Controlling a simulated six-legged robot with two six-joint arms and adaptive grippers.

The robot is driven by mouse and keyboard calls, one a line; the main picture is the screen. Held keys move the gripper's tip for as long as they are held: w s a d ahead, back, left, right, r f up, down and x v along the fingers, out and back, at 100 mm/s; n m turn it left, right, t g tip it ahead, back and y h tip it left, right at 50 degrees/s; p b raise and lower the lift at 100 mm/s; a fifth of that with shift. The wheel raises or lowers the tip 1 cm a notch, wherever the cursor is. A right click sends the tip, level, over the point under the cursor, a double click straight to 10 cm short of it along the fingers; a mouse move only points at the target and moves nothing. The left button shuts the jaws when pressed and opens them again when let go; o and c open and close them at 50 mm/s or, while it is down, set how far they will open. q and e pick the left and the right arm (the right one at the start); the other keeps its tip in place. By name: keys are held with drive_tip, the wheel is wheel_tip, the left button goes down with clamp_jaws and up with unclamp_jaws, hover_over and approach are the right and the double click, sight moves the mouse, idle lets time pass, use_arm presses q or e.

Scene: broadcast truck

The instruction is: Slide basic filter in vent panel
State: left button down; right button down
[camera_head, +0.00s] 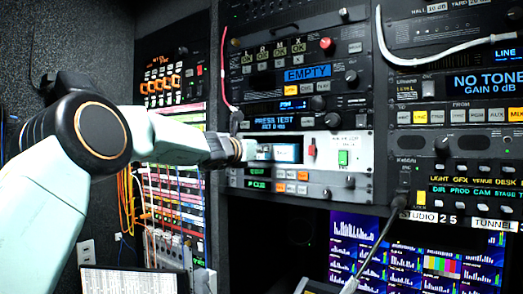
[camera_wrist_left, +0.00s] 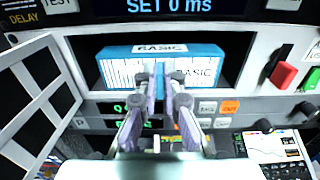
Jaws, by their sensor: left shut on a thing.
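The basic filter (camera_wrist_left: 200,62) is a blue block with a white pleated front and BASIC labels. In the left wrist view it sits in the opening of the white vent panel (camera_wrist_left: 85,48), with dark space around it. My left gripper (camera_wrist_left: 165,85) is shut on the filter's front edge. In the head view the left gripper (camera_head: 245,150) is at the white vent panel (camera_head: 360,150), in front of the filter (camera_head: 286,153). How deep the filter sits is hard to tell. My right gripper is not in view.
An open door with a white frame and dark mesh (camera_wrist_left: 35,95) stands left of the opening. A red switch (camera_wrist_left: 284,75) and a green button (camera_wrist_left: 312,80) are on the panel's right. A grey cable (camera_head: 375,250) hangs below right, before the monitors (camera_head: 440,262).

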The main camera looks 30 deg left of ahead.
use_arm(q)
drive_tip(key=shift+w+a, duration=0.1)
drive_tip(key=shift+w, duration=0.3)
drive_tip(key=shift+w, duration=0.45)
drive_tip(key=shift+w, duration=1.15)
drive_tip(key=shift+w+d, duration=0.25)
drive_tip(key=shift+w, duration=0.2)
drive_tip(key=c, duration=1.4)
unclamp_jaws()
drive_tip(key=shift+s, duration=0.1)
